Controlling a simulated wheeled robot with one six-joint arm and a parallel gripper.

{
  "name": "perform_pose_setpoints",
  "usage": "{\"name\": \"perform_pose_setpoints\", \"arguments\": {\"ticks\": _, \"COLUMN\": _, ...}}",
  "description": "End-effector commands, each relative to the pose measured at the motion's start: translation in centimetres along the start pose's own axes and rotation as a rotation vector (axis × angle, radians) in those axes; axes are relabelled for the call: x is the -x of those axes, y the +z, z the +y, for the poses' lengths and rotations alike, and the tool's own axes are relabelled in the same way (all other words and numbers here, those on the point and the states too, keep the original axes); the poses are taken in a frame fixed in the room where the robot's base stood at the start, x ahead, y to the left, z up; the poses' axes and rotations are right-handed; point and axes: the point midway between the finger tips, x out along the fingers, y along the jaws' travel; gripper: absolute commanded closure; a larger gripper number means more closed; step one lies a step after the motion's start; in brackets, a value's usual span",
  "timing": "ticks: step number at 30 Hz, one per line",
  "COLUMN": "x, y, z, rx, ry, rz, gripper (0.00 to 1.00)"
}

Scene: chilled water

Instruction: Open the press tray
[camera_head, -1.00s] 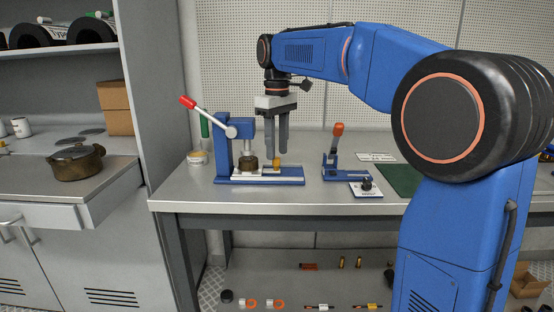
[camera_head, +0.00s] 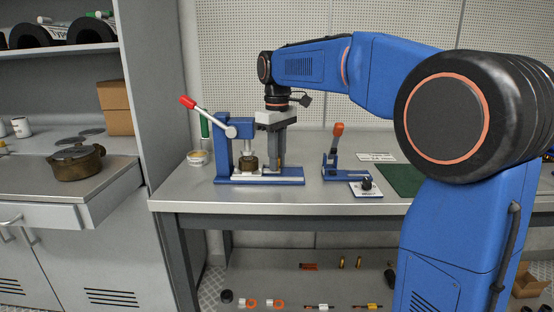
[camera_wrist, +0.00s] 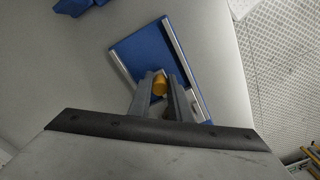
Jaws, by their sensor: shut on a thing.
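The blue press (camera_head: 223,150) stands on the workbench, with a red-tipped lever (camera_head: 207,115) raised to the left. Its light tray (camera_head: 247,178) lies low along the blue base (camera_head: 290,181). A brass-coloured round part (camera_head: 249,163) sits under the press column. My gripper (camera_head: 277,164) points straight down over the right part of the base, shut on a small orange-yellow knob. In the wrist view, the knob (camera_wrist: 160,84) shows between the fingertips (camera_wrist: 161,92), above the blue base (camera_wrist: 148,50) with pale rails. The fingers hide most of the knob in the head view.
A small blue fixture with an orange handle (camera_head: 338,130) stands right of the press, beside a white card with a dark knob (camera_head: 366,184). A green mat (camera_head: 402,178) lies farther right. A round tin (camera_head: 198,157) is behind left. The front bench strip is clear.

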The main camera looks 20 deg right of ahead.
Motion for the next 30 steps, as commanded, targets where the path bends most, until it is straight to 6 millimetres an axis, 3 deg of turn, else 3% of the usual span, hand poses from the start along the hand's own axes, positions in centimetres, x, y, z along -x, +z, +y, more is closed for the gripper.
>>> {"name": "perform_pose_setpoints", "arguments": {"ticks": 15, "x": 0.0, "y": 5.7, "z": 4.2, "rx": -0.003, "ry": 0.001, "rz": 0.0, "gripper": 1.0}}
{"name": "perform_pose_setpoints", "arguments": {"ticks": 26, "x": 0.1, "y": 6.0, "z": 4.4, "rx": 0.0, "ry": 0.001, "rz": 0.001, "gripper": 1.0}}
{"name": "perform_pose_setpoints", "arguments": {"ticks": 27, "x": 0.1, "y": 6.0, "z": 4.4, "rx": 0.0, "ry": 0.001, "rz": 0.001, "gripper": 0.8}}
{"name": "perform_pose_setpoints", "arguments": {"ticks": 29, "x": 0.1, "y": 6.0, "z": 4.4, "rx": 0.0, "ry": 0.001, "rz": 0.001, "gripper": 0.66}}
{"name": "perform_pose_setpoints", "arguments": {"ticks": 30, "x": 0.0, "y": 6.0, "z": 4.4, "rx": 0.0, "ry": 0.001, "rz": 0.001, "gripper": 0.63}}
